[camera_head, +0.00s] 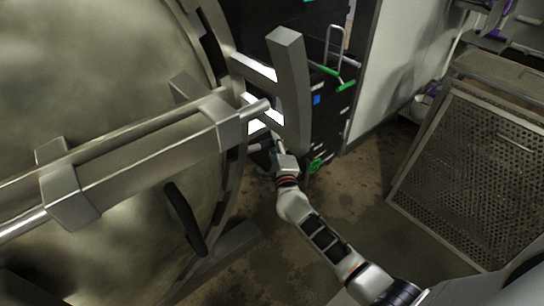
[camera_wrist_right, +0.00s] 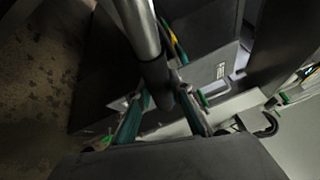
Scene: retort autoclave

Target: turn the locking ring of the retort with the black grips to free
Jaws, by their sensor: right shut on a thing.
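The retort (camera_head: 110,90) fills the left of the head view with its large round metal door. The locking ring (camera_head: 236,165) runs around the door's edge. A curved black grip (camera_head: 185,215) shows low on the door and is clear of my gripper. My right gripper (camera_head: 279,150) is at the ring's right side, below the upright grey bar. In the right wrist view, my right gripper (camera_wrist_right: 162,112) has its fingers on both sides of a black grip (camera_wrist_right: 157,82) at the end of a metal rod, and is shut on it. My left gripper is out of view.
An upright grey bar (camera_head: 291,90) stands just above my right gripper. A dark cabinet with green handles (camera_head: 330,110) is behind it. A perforated metal crate (camera_head: 475,170) stands at the right. Stained floor (camera_head: 345,195) lies open between.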

